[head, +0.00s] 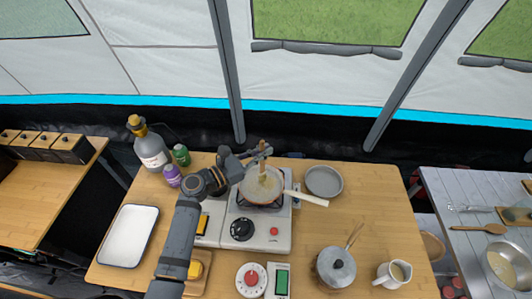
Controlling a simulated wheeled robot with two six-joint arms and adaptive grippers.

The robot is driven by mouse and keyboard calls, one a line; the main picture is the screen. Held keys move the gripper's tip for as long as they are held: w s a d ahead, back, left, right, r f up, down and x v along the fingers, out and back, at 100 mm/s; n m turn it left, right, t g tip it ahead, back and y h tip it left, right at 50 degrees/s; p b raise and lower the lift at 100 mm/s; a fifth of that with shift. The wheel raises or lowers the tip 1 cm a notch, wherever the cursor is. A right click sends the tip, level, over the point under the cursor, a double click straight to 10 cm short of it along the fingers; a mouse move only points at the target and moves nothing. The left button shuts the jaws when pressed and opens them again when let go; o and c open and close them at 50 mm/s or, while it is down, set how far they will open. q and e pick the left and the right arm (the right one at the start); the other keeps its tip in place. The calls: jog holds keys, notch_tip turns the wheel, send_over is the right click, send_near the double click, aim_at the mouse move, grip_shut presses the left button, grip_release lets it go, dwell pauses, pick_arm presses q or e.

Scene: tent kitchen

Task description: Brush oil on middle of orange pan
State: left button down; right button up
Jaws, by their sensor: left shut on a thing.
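My left gripper (260,156) is above the pan's far left edge, shut on an upright brush (263,169) with a wooden handle. The brush's lower end is over or in the middle of the pan; I cannot tell if it touches the surface. My right gripper is not in view.
A large grey bottle (152,153), a green bottle (181,155) and a purple bottle (172,176) stand left of the arm. A white tray (128,236) lies at left. A grey plate (324,181), a lidded pot (336,267) and a jug (394,273) stand at right.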

pick_arm(q)
jog(key=a, duration=0.2)
jog(key=w+a, duration=0.1)
jog(key=shift+w+a+b, duration=0.2)
jog(key=shift+a+b, duration=0.15)
jog(key=shift+b, duration=0.05)
jog(key=shift+r, duration=0.1)
notch_tip(320, 180, up, 6)
jog(key=p, duration=0.6)
notch_tip(320, 180, up, 3)
jog(key=p, duration=0.3)
dwell(0.3)
